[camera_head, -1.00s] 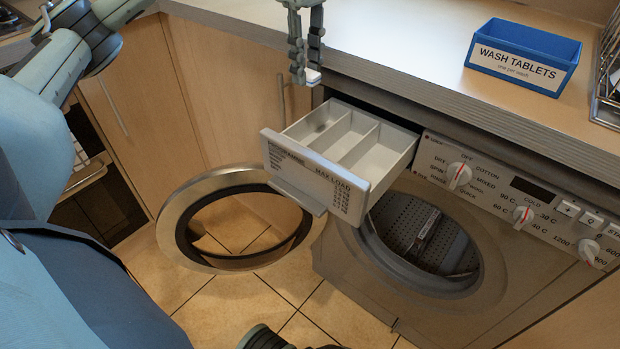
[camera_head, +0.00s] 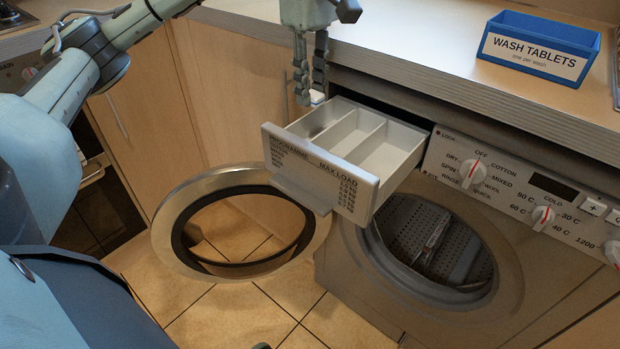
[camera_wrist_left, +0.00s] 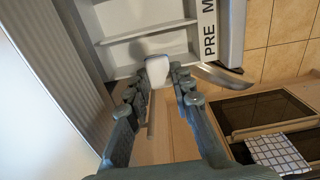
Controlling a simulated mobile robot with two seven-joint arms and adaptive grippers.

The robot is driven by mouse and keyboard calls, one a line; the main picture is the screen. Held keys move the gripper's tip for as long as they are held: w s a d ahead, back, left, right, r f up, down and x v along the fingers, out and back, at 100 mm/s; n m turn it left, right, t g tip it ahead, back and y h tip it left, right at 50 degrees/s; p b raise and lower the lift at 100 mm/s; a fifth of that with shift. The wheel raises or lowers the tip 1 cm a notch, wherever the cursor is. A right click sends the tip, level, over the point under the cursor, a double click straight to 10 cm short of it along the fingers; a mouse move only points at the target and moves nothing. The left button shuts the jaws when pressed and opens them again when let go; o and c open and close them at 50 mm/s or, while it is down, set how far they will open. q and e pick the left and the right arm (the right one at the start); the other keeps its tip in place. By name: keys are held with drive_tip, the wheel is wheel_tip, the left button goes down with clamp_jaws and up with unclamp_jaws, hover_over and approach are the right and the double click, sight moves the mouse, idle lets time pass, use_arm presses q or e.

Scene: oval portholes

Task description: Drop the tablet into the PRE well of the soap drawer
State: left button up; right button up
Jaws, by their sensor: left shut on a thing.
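My left gripper (camera_head: 312,92) is shut on the white tablet (camera_head: 317,97), at the back left corner of the open soap drawer (camera_head: 322,176). In the left wrist view the tablet (camera_wrist_left: 158,70) sits between the fingertips (camera_wrist_left: 160,78), and the drawer's wells lie beyond it. The PRE label (camera_wrist_left: 209,40) shows on the drawer front there, on the side nearest the gripper. The PRE well (camera_head: 322,122) is the leftmost well in the head view. The tablet appears above the drawer's near edge; its exact height is unclear.
The blue wash tablets box (camera_head: 538,48) stands on the worktop (camera_head: 420,50), whose edge overhangs the drawer's back. The round washer door (camera_head: 175,225) hangs open below the drawer. The control panel (camera_head: 520,195) is to the right.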

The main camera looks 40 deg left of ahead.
use_arm(q)
drive_tip(key=o, duration=1)
wheel_tip(320, 180, up, 12)
idle(0.3)
idle(0.4)
